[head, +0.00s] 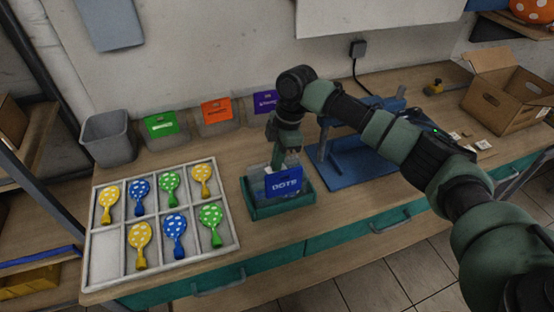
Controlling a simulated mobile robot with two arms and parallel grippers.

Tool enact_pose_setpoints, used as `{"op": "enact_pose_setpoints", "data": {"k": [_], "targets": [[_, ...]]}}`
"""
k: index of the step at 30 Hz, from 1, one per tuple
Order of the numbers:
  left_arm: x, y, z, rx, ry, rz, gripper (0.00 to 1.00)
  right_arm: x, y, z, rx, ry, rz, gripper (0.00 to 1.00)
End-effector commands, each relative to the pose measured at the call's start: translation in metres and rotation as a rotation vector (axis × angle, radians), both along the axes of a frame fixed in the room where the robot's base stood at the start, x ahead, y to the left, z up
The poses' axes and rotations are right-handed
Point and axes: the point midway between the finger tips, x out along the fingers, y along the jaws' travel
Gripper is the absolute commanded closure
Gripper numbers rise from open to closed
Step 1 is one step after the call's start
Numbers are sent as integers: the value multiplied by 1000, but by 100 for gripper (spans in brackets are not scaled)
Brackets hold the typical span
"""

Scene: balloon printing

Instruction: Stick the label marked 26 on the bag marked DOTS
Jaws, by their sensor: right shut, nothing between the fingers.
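The blue bag marked DOTS (284,185) stands upright in a teal tray (258,211) near the middle of the bench. My right gripper (285,161) reaches down from above, right at the bag's top edge. It is shut with nothing between its fingers. Whether its tips touch the bag is hard to tell. Small white labels (483,145) lie on the bench at the right, beyond my right arm. Their numbers are too small to read, so I cannot tell which is 26. No label shows clearly on the bag. My left gripper is out of view.
A white divided tray (236,240) of dotted balloons fills the bench's left. A grey bin (108,139) and green (162,124), orange (216,110) and purple (265,102) bags stand behind. A blue press (350,165) stands right of the teal tray. A cardboard box (500,105) is far right.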

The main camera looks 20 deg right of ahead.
Motion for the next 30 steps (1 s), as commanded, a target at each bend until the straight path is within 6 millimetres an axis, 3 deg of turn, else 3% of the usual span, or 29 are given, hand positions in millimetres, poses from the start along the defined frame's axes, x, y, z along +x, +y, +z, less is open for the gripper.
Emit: {"op": "enact_pose_setpoints", "data": {"k": [30], "targets": [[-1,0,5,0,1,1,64,-1,0,-3,-1,5,0,100]]}}
